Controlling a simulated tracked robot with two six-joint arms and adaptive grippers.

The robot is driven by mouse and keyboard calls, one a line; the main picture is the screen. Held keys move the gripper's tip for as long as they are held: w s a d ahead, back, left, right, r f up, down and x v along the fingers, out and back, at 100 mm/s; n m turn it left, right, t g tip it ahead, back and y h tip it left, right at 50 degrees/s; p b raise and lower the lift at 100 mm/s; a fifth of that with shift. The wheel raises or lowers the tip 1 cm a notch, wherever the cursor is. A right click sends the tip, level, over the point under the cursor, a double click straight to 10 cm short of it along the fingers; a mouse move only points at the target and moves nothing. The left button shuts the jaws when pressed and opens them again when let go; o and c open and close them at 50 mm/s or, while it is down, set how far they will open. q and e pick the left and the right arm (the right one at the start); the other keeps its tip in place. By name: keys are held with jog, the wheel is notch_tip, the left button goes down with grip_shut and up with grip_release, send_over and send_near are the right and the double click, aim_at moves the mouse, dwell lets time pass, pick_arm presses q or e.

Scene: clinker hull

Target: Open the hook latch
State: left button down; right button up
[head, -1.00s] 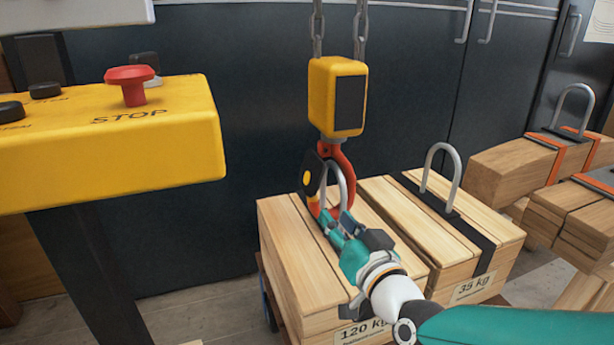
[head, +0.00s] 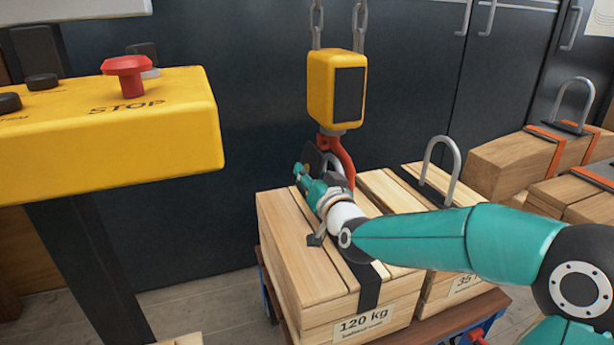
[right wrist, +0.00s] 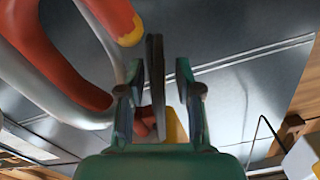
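The red hook (head: 343,158) hangs under the yellow hoist block (head: 335,90). The grey shackle (head: 332,162) of the 120 kg crate passes through it. In the right wrist view the hook (right wrist: 60,62) has a yellow tip, and the shackle (right wrist: 40,95) runs beside it. The dark, thin latch (right wrist: 156,75) stands edge-on between my right gripper's (right wrist: 162,75) fingers, with a gap visible towards the right finger. In the head view the latch (head: 312,158) is partly covered by my right gripper (head: 303,176). Whether the latch is swung open cannot be told. My left gripper is out of view.
The 120 kg crate (head: 290,250) stands under the hook, beside the 35 kg crate (head: 405,190) with its own shackle. A yellow control box (head: 165,150) with a red stop button (head: 128,75) is at the left. More strapped wood (head: 500,160) lies at the right.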

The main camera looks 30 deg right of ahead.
jog(key=shift+w, duration=0.1)
grip_shut()
